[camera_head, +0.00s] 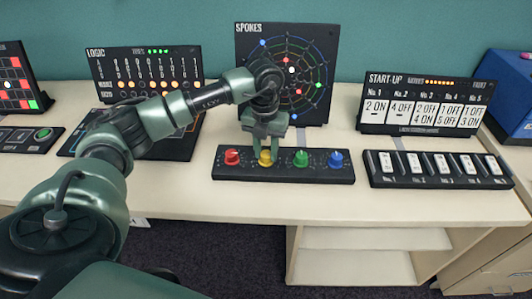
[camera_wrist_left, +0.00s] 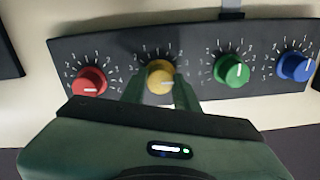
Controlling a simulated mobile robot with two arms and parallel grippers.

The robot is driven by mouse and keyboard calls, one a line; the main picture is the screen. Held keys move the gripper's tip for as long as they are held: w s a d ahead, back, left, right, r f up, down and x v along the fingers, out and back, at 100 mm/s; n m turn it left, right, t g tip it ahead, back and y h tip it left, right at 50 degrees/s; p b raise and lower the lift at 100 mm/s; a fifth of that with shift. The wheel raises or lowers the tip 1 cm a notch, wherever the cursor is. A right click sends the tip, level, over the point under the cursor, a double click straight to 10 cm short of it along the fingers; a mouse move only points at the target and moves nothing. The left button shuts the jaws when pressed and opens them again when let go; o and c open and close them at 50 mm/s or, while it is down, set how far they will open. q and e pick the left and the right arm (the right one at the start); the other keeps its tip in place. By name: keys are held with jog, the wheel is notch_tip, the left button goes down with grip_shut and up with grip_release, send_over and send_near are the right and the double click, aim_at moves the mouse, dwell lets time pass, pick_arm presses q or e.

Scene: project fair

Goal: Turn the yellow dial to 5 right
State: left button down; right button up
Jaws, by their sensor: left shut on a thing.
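The yellow dial (camera_head: 265,159) is the second from the left on a black panel (camera_head: 330,173) in front of the SPOKES board. My left gripper (camera_head: 264,153) reaches down over it with its jaws shut on the dial. In the left wrist view the two fingers stand on either side of the yellow dial (camera_wrist_left: 160,74), and its pale pointer mark points roughly to the right. The fingers cover part of its printed number ring, so the exact setting cannot be read. My right gripper is in neither view.
A red dial (camera_head: 232,157) sits left of the yellow one; a green dial (camera_head: 300,158) and a blue dial (camera_head: 336,159) sit to its right. The SPOKES board (camera_head: 320,50) stands behind. A START-UP switch panel (camera_head: 440,183) is at the right. The table front is clear.

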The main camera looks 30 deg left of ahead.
aim_at(265, 153)
pick_arm(q)
jog(key=shift+w+r+m+b, duration=0.1)
jog(key=shift+m+b, duration=0.45)
jog(key=shift+m, duration=1.75)
jog(key=c, duration=1.1)
grip_release()
jog(key=shift+o, duration=0.2)
jog(key=shift+r, duration=0.1)
notch_tip(265, 153, up, 8)
jog(key=shift+a+f+b, duration=0.1)
jog(key=shift+f+b, duration=0.1)
jog(key=shift+b, duration=0.15)
